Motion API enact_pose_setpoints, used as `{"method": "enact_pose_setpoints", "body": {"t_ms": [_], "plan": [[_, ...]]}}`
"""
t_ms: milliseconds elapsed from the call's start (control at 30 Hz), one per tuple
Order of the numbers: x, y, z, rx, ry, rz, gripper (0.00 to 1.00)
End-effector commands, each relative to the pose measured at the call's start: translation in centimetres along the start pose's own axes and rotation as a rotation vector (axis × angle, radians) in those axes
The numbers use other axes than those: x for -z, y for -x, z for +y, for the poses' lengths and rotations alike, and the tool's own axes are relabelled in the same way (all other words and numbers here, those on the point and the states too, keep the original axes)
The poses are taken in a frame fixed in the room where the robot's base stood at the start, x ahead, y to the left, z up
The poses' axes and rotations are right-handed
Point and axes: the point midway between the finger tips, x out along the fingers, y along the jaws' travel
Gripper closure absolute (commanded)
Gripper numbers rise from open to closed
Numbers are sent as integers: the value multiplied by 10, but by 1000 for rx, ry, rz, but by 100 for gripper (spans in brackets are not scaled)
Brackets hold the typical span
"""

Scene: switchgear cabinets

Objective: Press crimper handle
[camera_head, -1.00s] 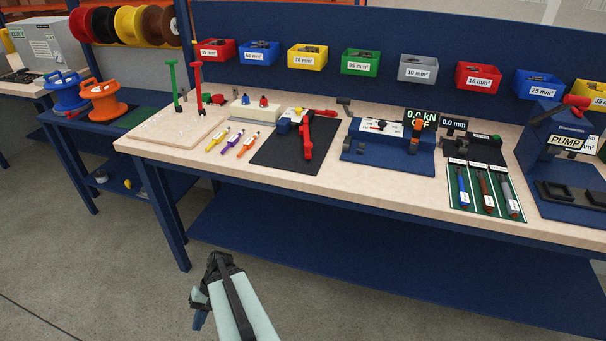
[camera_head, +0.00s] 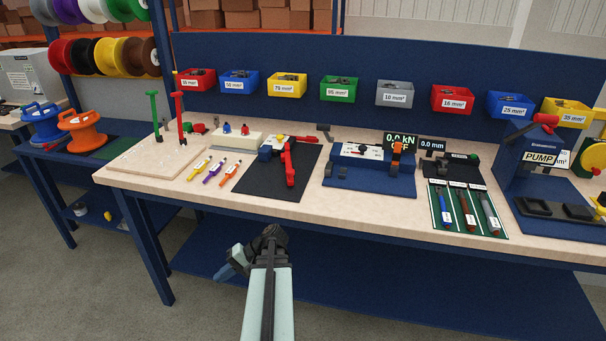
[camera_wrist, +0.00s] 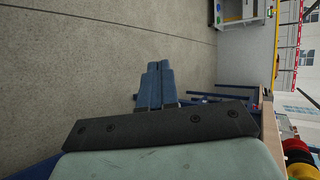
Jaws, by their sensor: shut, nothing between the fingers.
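A crimper-like tool with a long red handle (camera_head: 289,165) lies on a black mat (camera_head: 262,185) in the middle of the workbench. Its handle runs toward the front of the bench, and a blue block (camera_head: 265,153) sits at its left end. My gripper (camera_head: 226,273) is in front of and below the bench edge, apart from the tool, pointing left. In the wrist view, its two blue fingers (camera_wrist: 155,84) are together with nothing between them. The wrist view shows floor beyond the fingers, not the tool.
The front bench edge (camera_head: 300,217) lies between gripper and tool.

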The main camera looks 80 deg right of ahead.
Motion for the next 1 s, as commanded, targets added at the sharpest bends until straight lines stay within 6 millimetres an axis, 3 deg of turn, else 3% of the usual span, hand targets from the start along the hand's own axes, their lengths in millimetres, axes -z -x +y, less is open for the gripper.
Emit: {"method": "enact_pose_setpoints", "body": {"t_ms": [100,467,1000], "plan": [[8,37,-6,48,5,54,100],[16,138,-20,175,41,199,100],[-2,292,-31,317,122,417,100]]}}
